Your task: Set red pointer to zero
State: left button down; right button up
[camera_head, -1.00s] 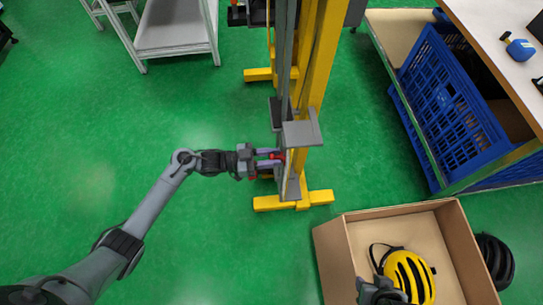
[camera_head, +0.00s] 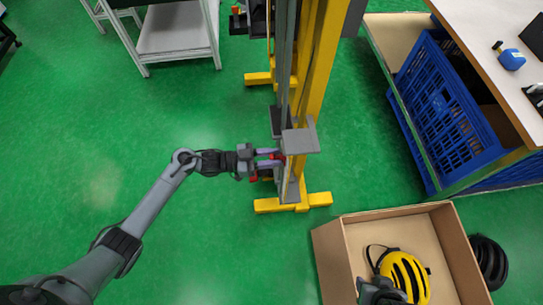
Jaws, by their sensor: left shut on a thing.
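The drop tower (camera_head: 319,75) has yellow posts, a grey vertical rail and grey plates low down. The red pointer (camera_head: 280,156) shows as a small red spot at the lower part of the tower, left of the grey plate (camera_head: 300,141). My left gripper (camera_head: 272,160) is shut on the red pointer, and its fingers partly hide it. The scale and its zero mark cannot be made out. My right gripper (camera_head: 382,293) is at the bottom edge, over the cardboard box near the helmet; its fingers cannot be made out.
A cardboard box (camera_head: 331,262) holds a yellow helmet (camera_head: 405,277). A dark helmet (camera_head: 489,262) lies right of it. A blue crate (camera_head: 440,115) stands under the workbench (camera_head: 480,40) at right. A grey shelf cart (camera_head: 178,30) stands at back left. The green floor at left is clear.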

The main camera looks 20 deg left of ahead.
pick_arm(q)
jog(key=c, duration=0.9)
grip_release()
jog(key=shift+p+v, duration=1.3)
jog(key=shift+v, duration=4.15)
jog(key=shift+o, duration=0.4)
